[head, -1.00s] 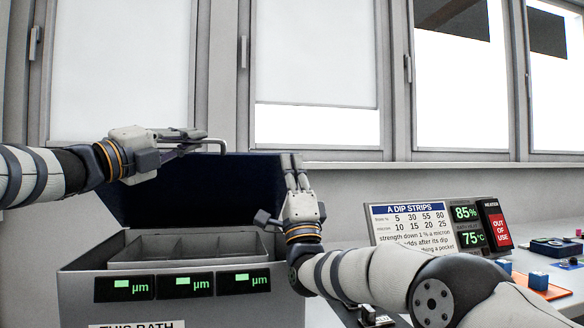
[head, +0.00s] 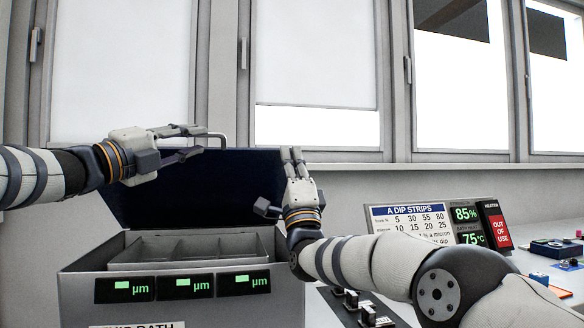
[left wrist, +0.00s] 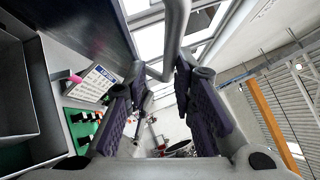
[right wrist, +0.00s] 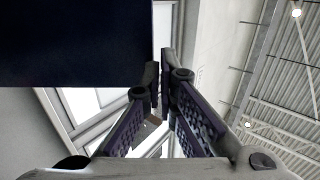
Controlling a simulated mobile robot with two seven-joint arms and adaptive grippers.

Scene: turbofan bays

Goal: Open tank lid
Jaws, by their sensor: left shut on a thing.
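The tank (head: 75,268) is a grey box at the lower left of the head view. Its dark blue lid (head: 200,190) stands raised at the back, so the inner compartments show. A grey bar handle (head: 222,137) sits at the lid's top edge; it also runs between the fingers in the left wrist view (left wrist: 173,35). My left gripper (head: 200,140) is shut on the handle. My right gripper (head: 292,155) points up beside the lid's right edge, empty, with a narrow gap between its fingers. The lid also fills the upper left of the right wrist view (right wrist: 75,45).
Green-lit displays (head: 187,286) line the tank's front. A dip strips board (head: 412,218) and a heater panel marked out of use (head: 496,222) stand to the right. Small coloured items (head: 560,248) lie on the bench at far right. Windows (head: 315,60) line the back wall.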

